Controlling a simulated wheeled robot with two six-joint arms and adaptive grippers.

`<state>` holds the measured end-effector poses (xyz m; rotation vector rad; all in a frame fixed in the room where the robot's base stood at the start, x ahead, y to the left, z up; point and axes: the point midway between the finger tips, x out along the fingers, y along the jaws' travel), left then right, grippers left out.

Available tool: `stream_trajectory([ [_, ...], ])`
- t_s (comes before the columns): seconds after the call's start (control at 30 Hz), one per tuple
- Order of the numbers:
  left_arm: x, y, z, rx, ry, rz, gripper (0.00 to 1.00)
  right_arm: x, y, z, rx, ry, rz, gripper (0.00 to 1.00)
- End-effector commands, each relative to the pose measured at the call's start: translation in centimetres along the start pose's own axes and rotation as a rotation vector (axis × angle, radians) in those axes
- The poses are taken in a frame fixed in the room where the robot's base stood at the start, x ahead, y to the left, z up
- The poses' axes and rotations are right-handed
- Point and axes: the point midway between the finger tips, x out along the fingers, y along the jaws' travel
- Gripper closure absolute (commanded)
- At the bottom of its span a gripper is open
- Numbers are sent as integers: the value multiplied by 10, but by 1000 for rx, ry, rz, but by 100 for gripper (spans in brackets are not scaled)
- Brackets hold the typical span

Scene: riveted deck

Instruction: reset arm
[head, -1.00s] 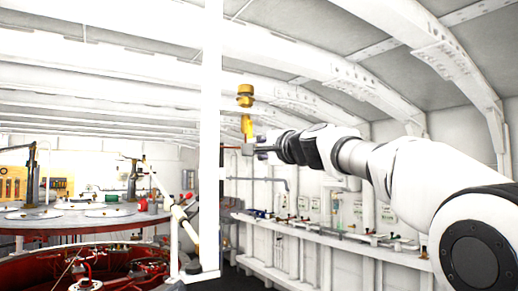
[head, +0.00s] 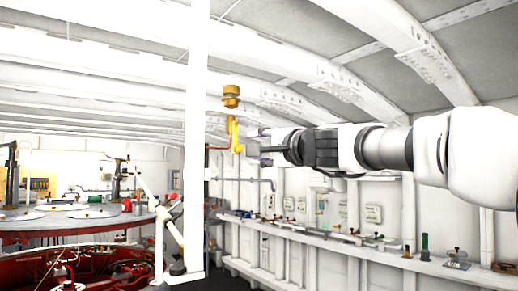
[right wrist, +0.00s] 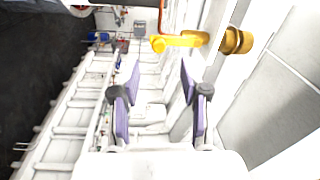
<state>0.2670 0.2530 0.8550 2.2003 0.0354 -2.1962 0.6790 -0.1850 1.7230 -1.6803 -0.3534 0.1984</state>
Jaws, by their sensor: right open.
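My right gripper (head: 262,147) reaches in from the right in the head view, its arm nearly level. It is open, and its two purple-padded fingers (right wrist: 158,80) stand apart with nothing between them in the right wrist view. A yellow valve handle (head: 235,136) hangs just left of the fingertips, below a brass cap (head: 231,97). In the right wrist view the handle (right wrist: 178,42) lies beyond the fingertips, apart from them, with the brass fitting (right wrist: 235,41) to its right. My left gripper is not in view.
A white post (head: 196,160) stands left of the valve. A long white shelf (head: 340,243) with small fittings runs along the wall below my arm. A round table (head: 70,222) and red machinery (head: 90,268) are at lower left. Ribbed ceiling beams pass overhead.

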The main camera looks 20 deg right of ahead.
Motion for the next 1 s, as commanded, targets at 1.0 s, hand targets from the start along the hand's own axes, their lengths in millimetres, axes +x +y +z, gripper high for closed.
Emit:
stream_trajectory([
  [1.0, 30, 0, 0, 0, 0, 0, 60, 69, 347, 10, 126, -59, 461, 55],
])
